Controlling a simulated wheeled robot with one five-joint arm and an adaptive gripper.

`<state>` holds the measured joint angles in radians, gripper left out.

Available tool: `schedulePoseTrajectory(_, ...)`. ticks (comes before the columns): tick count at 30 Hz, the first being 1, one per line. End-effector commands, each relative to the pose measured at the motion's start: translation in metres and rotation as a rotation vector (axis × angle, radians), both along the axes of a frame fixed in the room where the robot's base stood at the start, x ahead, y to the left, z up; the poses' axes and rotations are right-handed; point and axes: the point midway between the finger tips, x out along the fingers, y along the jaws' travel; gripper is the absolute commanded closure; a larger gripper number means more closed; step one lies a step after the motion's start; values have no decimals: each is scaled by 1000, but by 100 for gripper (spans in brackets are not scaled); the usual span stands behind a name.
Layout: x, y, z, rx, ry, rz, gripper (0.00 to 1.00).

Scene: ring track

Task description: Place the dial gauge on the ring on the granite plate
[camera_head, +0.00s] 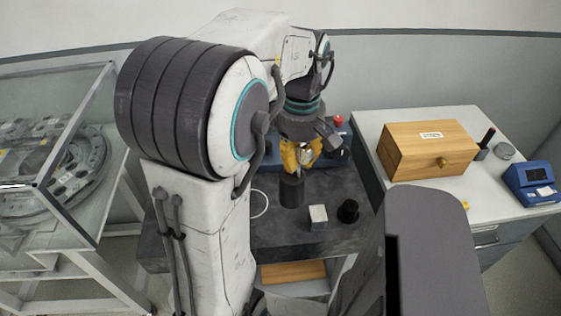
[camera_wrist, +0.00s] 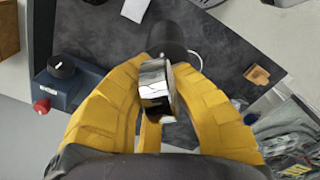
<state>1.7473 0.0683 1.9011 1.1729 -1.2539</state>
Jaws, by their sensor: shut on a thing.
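My gripper (camera_head: 302,154), with yellow fingers, is shut on the shiny silver dial gauge (camera_wrist: 155,84), which shows between the fingers in the wrist view. It is held above the dark granite surface (camera_head: 283,238), near a dark upright cylinder (camera_head: 292,192); the cylinder also shows just beyond the gauge in the wrist view (camera_wrist: 172,38). A thin white ring (camera_head: 266,204) lies on the dark surface left of the cylinder, partly hidden behind my arm. In the wrist view only a short arc of it shows beside the cylinder. The gauge's face cannot be made out.
A silver block (camera_head: 318,216) and a small black piece (camera_head: 348,211) stand right of the cylinder. A blue box with a black knob (camera_wrist: 62,66) and red button is close behind the gripper. A white bench (camera_head: 375,122) carries a wooden box (camera_head: 430,160). A glass case (camera_head: 85,75) stands left.

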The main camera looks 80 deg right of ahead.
Motion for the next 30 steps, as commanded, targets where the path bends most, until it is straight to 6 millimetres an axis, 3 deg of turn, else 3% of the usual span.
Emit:
schedulePoseTrajectory(7,-13,3,9,-2,0,0,100)
schedulePoseTrajectory(20,-14,3,10,-2,0,1,100)
schedulePoseTrajectory(26,0,0,1,-1,0,6,100)
schedulePoseTrajectory(30,24,-6,-13,1,0,9,100)
